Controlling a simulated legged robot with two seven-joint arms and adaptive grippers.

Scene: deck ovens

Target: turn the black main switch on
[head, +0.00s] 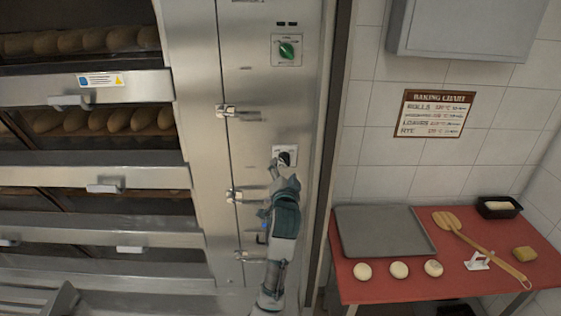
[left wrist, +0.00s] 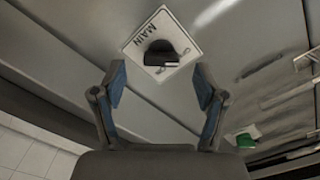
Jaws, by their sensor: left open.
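The black main switch (head: 287,158) sits on a white plate on the steel oven front in the head view. In the left wrist view the black knob (left wrist: 161,55) sits on the white plate marked MAIN (left wrist: 147,36). My left gripper (head: 276,166) is at the switch, its arm reaching up from below and partly covering the area under the plate. In the left wrist view my left gripper (left wrist: 160,82) is open, its two fingers below the knob and apart from it, one to each side. My right gripper is not in view.
A green knob (head: 287,50) is higher on the same panel. Metal door latches (head: 238,112) stick out left of the switch. A red table (head: 375,287) with a grey tray (head: 380,232), dough balls and a wooden peel stands at the right. Bread fills the ovens at left.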

